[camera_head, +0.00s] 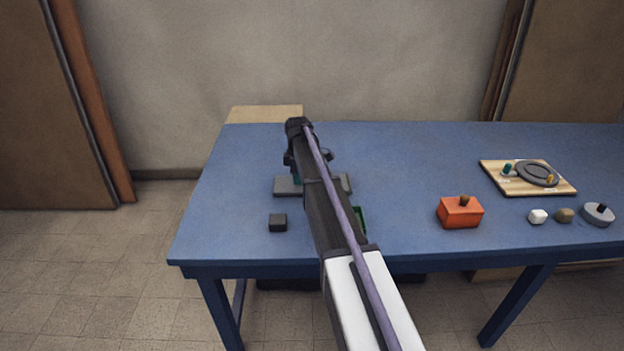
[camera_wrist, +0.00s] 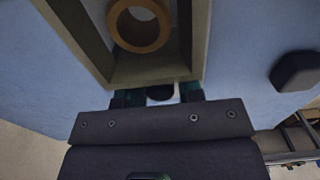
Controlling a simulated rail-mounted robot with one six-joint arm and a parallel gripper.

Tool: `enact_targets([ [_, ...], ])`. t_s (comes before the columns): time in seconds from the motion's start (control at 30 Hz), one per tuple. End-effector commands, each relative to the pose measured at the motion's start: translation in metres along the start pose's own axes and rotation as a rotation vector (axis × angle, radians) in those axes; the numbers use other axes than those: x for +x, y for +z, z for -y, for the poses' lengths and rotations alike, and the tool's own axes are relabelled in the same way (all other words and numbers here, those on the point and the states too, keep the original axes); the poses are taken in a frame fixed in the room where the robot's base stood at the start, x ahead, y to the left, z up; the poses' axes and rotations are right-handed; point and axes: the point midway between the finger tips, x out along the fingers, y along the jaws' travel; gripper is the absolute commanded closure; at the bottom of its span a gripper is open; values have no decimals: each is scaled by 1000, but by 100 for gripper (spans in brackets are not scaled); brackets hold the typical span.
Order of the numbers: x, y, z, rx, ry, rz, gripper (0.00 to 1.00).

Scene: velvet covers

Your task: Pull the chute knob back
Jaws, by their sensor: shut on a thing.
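In the wrist view, the chute (camera_wrist: 186,60) is a grey-olive open frame with an orange-brown ring (camera_wrist: 117,27) lying inside it. My gripper (camera_wrist: 158,94) is at the chute's near end, with its two dark teal fingers on either side of a small dark knob (camera_wrist: 160,90). The fingers are shut on the knob, which shows only in part. In the head view, my arm covers most of the chute, and grey parts of it (camera_head: 287,188) show on both sides of the arm.
A dark block (camera_head: 278,222) stands left of my arm and also shows in the wrist view (camera_wrist: 297,71). A green item (camera_head: 361,219) is partly hidden by my arm. An orange box (camera_head: 460,214) and a wooden board (camera_head: 502,182) stand further right. The blue table's (camera_head: 410,165) middle is clear.

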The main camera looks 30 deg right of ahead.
Motion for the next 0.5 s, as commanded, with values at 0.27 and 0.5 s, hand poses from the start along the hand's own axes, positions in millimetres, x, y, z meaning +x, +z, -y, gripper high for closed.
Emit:
enact_targets([
  [0.27, 0, -19, 0, 0, 0, 0, 79],
  [0.5, 0, -34, 0, -1, 0, 0, 79],
])
